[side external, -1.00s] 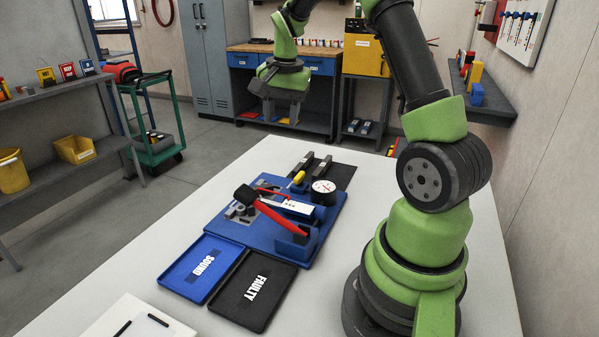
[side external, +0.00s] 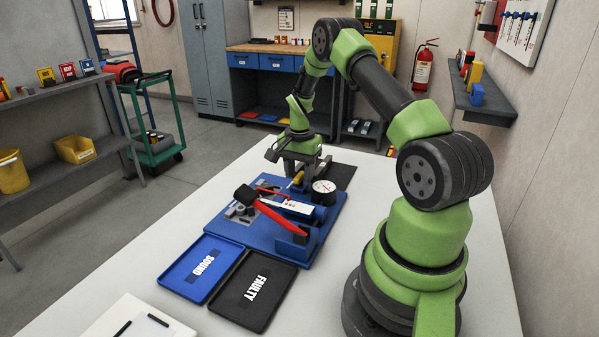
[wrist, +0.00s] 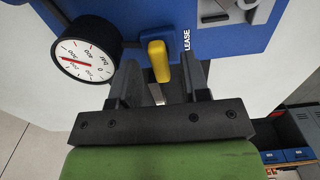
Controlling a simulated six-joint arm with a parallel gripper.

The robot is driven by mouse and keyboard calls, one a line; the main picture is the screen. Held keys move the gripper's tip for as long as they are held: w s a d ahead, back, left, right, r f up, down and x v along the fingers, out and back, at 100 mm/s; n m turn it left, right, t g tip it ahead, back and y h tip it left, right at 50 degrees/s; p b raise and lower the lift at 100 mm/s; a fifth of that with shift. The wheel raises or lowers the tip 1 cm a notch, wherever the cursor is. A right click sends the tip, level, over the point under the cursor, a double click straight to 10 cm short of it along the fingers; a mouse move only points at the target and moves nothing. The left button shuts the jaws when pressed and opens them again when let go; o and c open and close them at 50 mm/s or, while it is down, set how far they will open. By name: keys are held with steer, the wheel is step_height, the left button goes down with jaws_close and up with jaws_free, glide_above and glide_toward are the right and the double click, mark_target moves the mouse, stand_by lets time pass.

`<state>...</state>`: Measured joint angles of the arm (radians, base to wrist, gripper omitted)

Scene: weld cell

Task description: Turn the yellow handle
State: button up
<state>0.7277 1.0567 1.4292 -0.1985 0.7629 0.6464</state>
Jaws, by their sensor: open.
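The yellow handle (wrist: 158,61) is a short lever on a blue mount in the wrist view, pointing toward my gripper. My gripper (wrist: 161,68) is open, with one finger on each side of the handle's free end. Gaps show between handle and fingers, and I see no clear contact. In the side external view my gripper (side external: 297,167) is low over the far end of the blue fixture board (side external: 225,222), and the handle is mostly hidden there.
A round dial gauge (wrist: 86,50) stands close beside the left finger in the wrist view. A red lever (side external: 282,216) rises from the board. A blue SOUND tray (side external: 181,283) and a black FAULTY tray (side external: 232,312) lie nearer the camera.

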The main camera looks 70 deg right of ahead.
steer(key=shift+f, duration=0.3)
jaws_close()
